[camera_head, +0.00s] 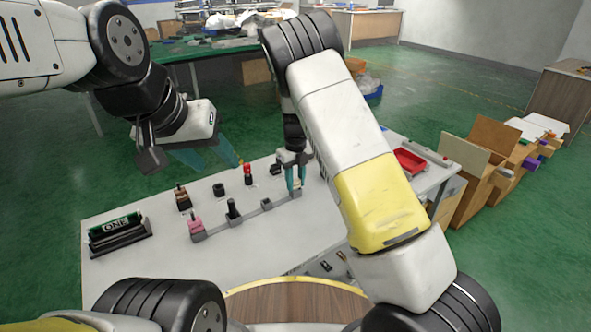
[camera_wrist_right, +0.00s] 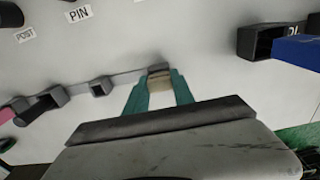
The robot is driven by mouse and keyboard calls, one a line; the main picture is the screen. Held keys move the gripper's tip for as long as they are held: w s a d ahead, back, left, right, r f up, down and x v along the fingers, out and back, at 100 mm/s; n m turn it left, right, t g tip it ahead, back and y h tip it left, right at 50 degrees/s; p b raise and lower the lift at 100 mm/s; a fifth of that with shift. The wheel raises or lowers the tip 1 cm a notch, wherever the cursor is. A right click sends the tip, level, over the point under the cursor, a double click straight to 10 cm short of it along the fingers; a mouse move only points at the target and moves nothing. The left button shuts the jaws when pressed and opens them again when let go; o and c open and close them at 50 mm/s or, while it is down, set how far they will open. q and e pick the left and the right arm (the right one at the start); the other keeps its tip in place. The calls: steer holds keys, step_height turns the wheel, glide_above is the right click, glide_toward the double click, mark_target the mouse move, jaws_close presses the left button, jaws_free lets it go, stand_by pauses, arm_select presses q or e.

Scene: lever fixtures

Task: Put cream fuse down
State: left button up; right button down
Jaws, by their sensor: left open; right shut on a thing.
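My right gripper (camera_head: 295,182) is over the far right end of a grey rail of sockets (camera_head: 250,214) on the white table. In the right wrist view its teal fingers (camera_wrist_right: 159,92) are shut on a small cream piece, the cream fuse (camera_wrist_right: 160,85). The fuse is at the dark grey end block of the rail (camera_wrist_right: 125,78); I cannot tell whether it is seated in it. In the head view the fingers hide the fuse. My left gripper (camera_head: 215,156) is open and empty, in the air beyond the table's far left side.
The rail also carries a pink block (camera_head: 195,225) and a black peg (camera_head: 232,209). Behind it stand a brown-black piece (camera_head: 182,198), a black holder (camera_head: 219,190) and a red piece (camera_head: 248,173). A "ONE" block (camera_head: 118,228) is at left, a red tray (camera_head: 410,160) at right.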

steer(key=shift+f, duration=0.1)
steer(key=c, duration=1.1)
jaws_free()
